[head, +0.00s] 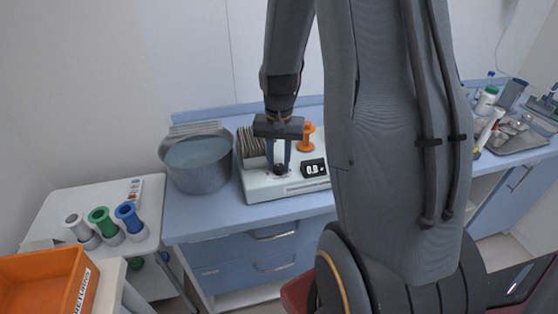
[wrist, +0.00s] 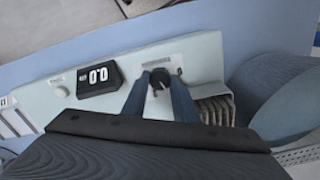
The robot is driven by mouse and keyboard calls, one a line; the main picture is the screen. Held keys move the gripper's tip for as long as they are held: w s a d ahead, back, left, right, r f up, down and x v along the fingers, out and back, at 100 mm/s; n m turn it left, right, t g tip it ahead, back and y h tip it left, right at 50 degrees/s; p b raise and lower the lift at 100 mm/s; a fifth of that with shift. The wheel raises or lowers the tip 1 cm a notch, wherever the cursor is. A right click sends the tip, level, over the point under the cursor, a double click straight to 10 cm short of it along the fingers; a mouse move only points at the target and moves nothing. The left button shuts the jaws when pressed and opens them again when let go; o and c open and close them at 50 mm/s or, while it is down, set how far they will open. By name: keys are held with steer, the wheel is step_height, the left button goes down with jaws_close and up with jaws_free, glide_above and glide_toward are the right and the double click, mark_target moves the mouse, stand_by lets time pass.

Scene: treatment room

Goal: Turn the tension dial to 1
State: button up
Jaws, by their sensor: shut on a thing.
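The tension dial (wrist: 160,79) is a small dark knob on the front of a pale machine (wrist: 205,62). My gripper (wrist: 159,84) points at the machine's face, with one blue finger on each side of the dial, shut on it. In the head view my gripper (head: 278,168) reaches down to the dial, which shows as a dark spot between the fingertips. A black display (wrist: 98,79) left of the dial in the wrist view appears to read 0.0. The dial's own scale is too small to read.
The machine carries grey ribbed discs (head: 251,147) and an orange spool (head: 305,136). A grey-blue basin (head: 198,165) stands close on its left on the blue counter (head: 215,215). A white side table (head: 62,207) holds grey, green and blue spools. An orange bin (head: 45,280) is nearer.

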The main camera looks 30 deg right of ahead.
mark_target(279, 166)
steer(key=shift+n, duration=0.6)
steer(key=o, duration=1.1)
steer(key=shift+r+b, duration=1)
steer(key=shift+r, duration=2.95)
steer(key=s+a+f+n+b, duration=0.1)
steer(key=s+a+f+n, duration=0.1)
steer(key=a, duration=0.2)
steer(key=s+a+f+n+t+b, duration=0.1)
steer(key=s+a+f+n+b, duration=0.1)
steer(key=a, duration=0.3)
steer(key=s+a+f+n+b, duration=0.2)
steer(key=s+a+f, duration=0.1)
steer(key=s+a, duration=0.1)
steer(key=shift+s+a+f+n, duration=0.15)
steer(key=shift+f+n, duration=0.1)
steer(key=shift+n, duration=0.05)
